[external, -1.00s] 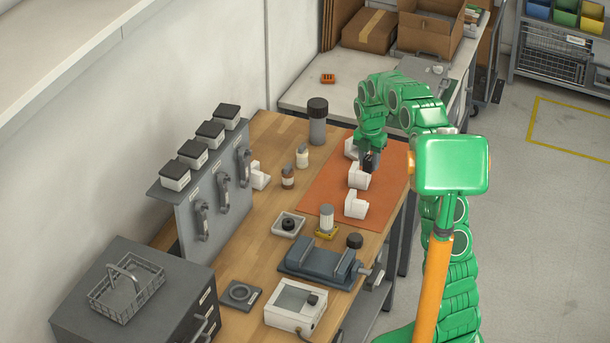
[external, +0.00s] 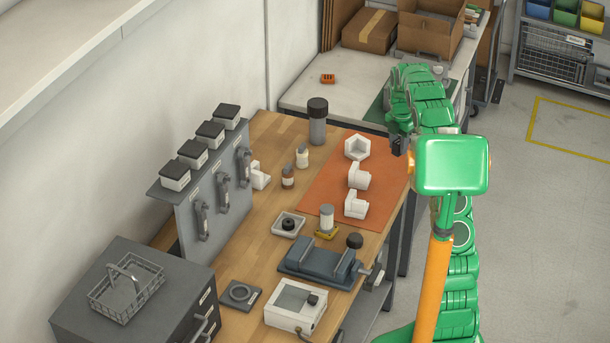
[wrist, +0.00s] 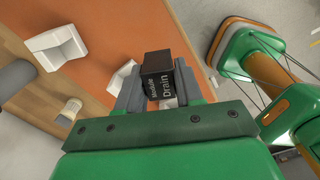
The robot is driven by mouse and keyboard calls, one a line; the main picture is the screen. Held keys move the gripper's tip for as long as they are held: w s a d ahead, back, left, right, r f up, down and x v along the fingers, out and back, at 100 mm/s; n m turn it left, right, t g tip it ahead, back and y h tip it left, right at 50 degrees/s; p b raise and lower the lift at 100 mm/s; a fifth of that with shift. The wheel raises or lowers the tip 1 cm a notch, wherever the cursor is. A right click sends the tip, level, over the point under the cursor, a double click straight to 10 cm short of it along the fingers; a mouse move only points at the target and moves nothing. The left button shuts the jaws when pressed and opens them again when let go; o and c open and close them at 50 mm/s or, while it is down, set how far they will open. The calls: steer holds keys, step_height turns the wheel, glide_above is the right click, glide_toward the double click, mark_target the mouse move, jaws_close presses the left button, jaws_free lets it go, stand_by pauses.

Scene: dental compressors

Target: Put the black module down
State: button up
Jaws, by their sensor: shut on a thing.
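White holders stand on the mat: a far one (external: 357,147), a middle one (external: 358,176) and a near one (external: 355,205). The gripper is to the right of the far and middle holders. In the wrist view a white holder is partly hidden behind the left jaw.
A grey cylinder with a black lid (external: 317,121) and small bottles (external: 302,156) stand left of the mat. A blue-grey vise (external: 318,262) is nearer. A pale bench (external: 340,97) with cardboard boxes lies beyond. Open floor (external: 540,220) is at the right.

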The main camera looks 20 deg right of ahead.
steer(key=shift+w+d+f, duration=0.5)
steer(key=shift+w+f, duration=0.95)
steer(key=shift+w, duration=0.5)
steer(key=shift+w+d+f, duration=0.55)
steer(key=shift+w+f, duration=0.85)
steer(key=shift+w, duration=0.6)
steer(key=shift+w+d+f, duration=0.5)
steer(key=shift+w+f, duration=0.95)
steer(key=shift+w, duration=0.5)
steer(key=shift+w+f, duration=0.25)
steer(key=shift+f, duration=0.05)
steer(key=shift+f, duration=1.55)
steer(key=o, duration=1)
steer(key=shift+f, duration=0.1)
steer(key=shift+o, duration=0.2)
